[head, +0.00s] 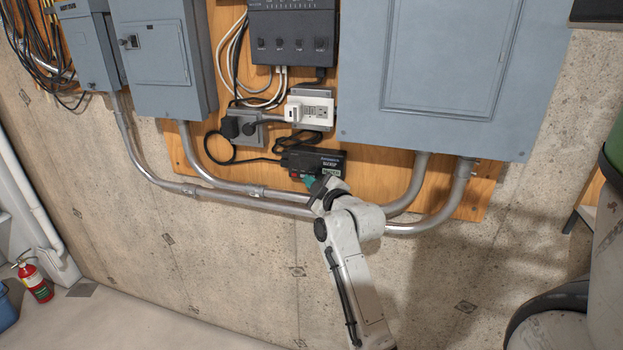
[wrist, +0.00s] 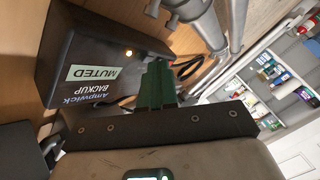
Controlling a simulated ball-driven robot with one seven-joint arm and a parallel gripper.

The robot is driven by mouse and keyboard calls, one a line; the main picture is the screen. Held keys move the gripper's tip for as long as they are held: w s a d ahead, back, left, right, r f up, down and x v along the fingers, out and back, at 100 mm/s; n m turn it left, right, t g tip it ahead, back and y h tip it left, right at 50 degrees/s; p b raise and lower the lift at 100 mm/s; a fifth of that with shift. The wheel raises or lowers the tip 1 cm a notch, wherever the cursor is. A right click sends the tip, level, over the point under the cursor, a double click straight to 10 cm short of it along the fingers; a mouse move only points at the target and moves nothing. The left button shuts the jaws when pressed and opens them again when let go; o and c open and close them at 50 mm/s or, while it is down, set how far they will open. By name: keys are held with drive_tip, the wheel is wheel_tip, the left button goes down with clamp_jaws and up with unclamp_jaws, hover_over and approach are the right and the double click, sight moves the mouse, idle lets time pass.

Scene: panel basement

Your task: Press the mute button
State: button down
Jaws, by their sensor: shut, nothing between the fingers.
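A black backup box (head: 312,159) is mounted low on the wooden board in the head view, with a pale label and a small red part on its front. In the wrist view the box (wrist: 85,60) reads "Ampwick BACKUP", and a pale green panel (wrist: 92,74) on it reads "MUTED". A small amber light (wrist: 128,52) glows near that panel. My gripper (head: 311,183) is at the lower edge of the box. Its green fingers (wrist: 156,75) are shut and empty, close to the box's face. I cannot tell whether they touch it. No separate mute button is clearly visible.
Metal conduits (head: 250,194) run below and beside the box. An outlet with plugs (head: 310,109) and loose black cords sits above it. A large grey panel (head: 455,75) is at the right. A fire extinguisher (head: 35,281) stands at the far left.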

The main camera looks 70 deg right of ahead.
drive_tip(key=shift+a, duration=0.1)
drive_tip(key=shift+s+a, duration=0.1)
drive_tip(key=shift+a, duration=0.5)
drive_tip(key=shift+s+a+p, duration=0.2)
drive_tip(key=shift+a+p, duration=0.65)
drive_tip(key=shift+a, duration=1.7)
drive_tip(key=a+f+g+y, duration=0.4)
drive_tip(key=a+f+y, duration=0.4)
drive_tip(key=a+f, duration=1)
drive_tip(key=s+a+f+m+g+y, duration=0.1)
drive_tip(key=s+a+f+g, duration=0.2)
drive_tip(key=s+a, duration=0.4)
drive_tip(key=s+a+f+m+g+y, duration=0.1)
drive_tip(key=s+a+f+g, duration=0.2)
drive_tip(key=s+a+g, duration=0.2)
drive_tip(key=s+a, duration=0.3)
drive_tip(key=s, duration=0.1)
drive_tip(key=shift+s+a+f+y, duration=0.15)
drive_tip(key=shift+y, duration=0.25)
